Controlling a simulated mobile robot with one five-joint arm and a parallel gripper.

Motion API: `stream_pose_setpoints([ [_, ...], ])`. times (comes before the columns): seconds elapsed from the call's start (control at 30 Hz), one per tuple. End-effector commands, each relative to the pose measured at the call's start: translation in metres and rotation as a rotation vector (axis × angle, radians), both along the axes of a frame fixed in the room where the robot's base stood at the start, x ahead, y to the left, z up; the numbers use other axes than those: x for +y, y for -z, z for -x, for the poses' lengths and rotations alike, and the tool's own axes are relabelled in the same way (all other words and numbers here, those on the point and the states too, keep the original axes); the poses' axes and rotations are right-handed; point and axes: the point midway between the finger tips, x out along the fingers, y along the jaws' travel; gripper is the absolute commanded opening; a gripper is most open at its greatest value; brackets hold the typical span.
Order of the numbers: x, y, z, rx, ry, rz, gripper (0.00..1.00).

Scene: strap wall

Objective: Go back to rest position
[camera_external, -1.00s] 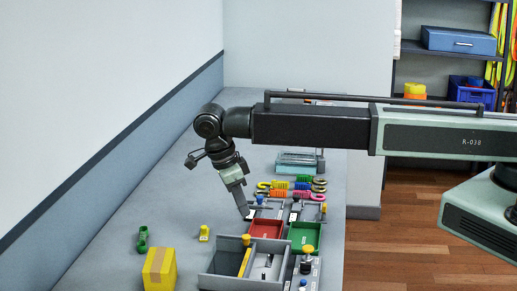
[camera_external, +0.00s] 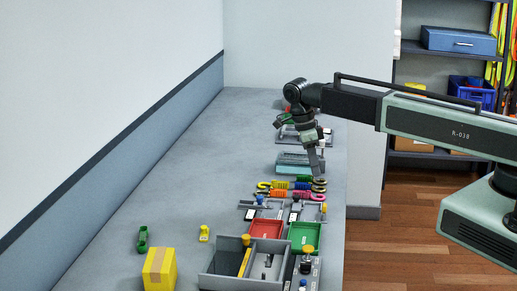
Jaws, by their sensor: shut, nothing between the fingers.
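My gripper (camera_external: 318,176) is shut and empty. It points down above the far right part of the grey table (camera_external: 170,190), at the right end of the coloured straps (camera_external: 290,188). I cannot tell whether it touches them. My arm reaches in from the right and its wrist bends downward.
A yellow box (camera_external: 160,268), a green part (camera_external: 142,239) and a yellow part (camera_external: 204,233) stand left. The table's left-middle is clear. Shelves (camera_external: 450,60) stand behind right.

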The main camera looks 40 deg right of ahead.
Motion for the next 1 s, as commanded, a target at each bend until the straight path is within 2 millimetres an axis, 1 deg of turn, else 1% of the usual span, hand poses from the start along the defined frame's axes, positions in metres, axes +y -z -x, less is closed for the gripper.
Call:
stream_pose_setpoints([
  [0.03, -0.050, 0.006, 0.017, 0.006, -0.070, -0.043, 0.00],
  [0.1, -0.096, 0.009, 0.032, 0.008, -0.256, -0.113, 0.00],
  [0.17, -0.123, 0.012, 0.044, 0.007, -0.434, -0.162, 0.00],
  [0.2, -0.136, 0.013, 0.051, 0.004, -0.560, -0.192, 0.00],
  [0.27, -0.151, 0.014, 0.062, 0.000, -0.760, -0.229, 0.00],
  [0.3, -0.156, 0.015, 0.069, -0.002, -0.901, -0.250, 0.00],
  [0.37, -0.159, 0.015, 0.077, -0.003, -1.122, -0.274, 0.00],
  [0.4, -0.156, 0.015, 0.081, -0.001, -1.277, -0.287, 0.00],
  [0.5, -0.152, 0.016, 0.085, 0.009, -1.625, -0.301, 0.00],
  [0.6, -0.150, 0.016, 0.080, 0.026, -1.890, -0.301, 0.00],
  [0.63, -0.150, 0.016, 0.078, 0.031, -1.949, -0.300, 0.00],
  [0.7, -0.150, 0.016, 0.077, 0.044, -2.051, -0.299, 0.00],
  [0.8, -0.150, 0.016, 0.076, 0.054, -2.117, -0.300, 0.00],
  [1.0, -0.150, 0.016, 0.076, 0.057, -2.126, -0.302, 0.00],
])
